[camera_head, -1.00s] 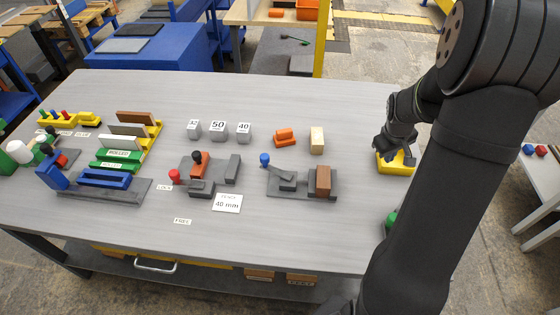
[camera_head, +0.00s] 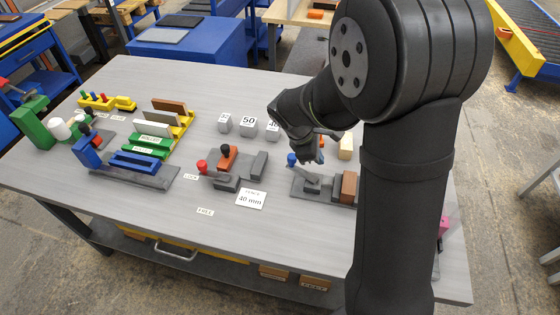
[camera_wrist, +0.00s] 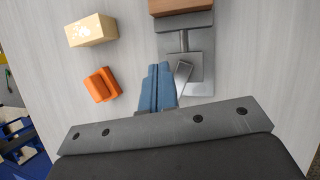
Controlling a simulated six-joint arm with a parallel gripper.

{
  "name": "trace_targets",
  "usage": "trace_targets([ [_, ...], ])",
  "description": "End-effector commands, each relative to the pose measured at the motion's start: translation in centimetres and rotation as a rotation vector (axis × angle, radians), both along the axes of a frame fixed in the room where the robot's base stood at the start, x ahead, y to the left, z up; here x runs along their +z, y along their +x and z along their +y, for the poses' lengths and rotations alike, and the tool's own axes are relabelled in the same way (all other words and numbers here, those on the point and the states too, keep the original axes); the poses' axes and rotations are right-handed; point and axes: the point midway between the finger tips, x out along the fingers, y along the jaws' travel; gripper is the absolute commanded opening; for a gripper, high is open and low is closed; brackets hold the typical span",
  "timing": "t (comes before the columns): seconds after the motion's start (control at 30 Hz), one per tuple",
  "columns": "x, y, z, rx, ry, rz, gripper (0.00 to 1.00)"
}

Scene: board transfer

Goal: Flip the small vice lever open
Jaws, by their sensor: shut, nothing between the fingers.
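The small vice (camera_head: 300,190) is a grey plate with a grey block and a brown block (camera_head: 348,187) at its right end. Its grey lever (camera_head: 305,172) has a blue ball knob (camera_head: 291,158) and slants up to the left. My gripper (camera_head: 320,156) is above and just behind the vice, right of the knob. In the wrist view, my shut, empty blue fingertips (camera_wrist: 158,72) show beside the grey lever (camera_wrist: 183,73); the knob is not visible there. The brown block (camera_wrist: 180,5) is at the top edge. I cannot tell whether the fingers touch the lever.
An orange part (camera_wrist: 101,85) and a cream block (camera_wrist: 92,31) lie close by my fingers. A vice with a red knob (camera_head: 202,166), a sign (camera_head: 251,198) and numbered cubes (camera_head: 248,126) stand to the left.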

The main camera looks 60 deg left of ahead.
Motion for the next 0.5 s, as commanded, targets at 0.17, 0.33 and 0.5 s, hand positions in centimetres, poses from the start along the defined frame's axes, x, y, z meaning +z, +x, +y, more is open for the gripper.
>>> trace_targets([
  [0.17,0.8,-5.3,1.9,0.206,-0.080,-0.062,0.00],
  [0.33,1.7,-10.1,3.2,0.392,-0.147,-0.134,0.00],
  [0.5,2.7,-14.7,4.1,0.560,-0.204,-0.211,0.00],
])
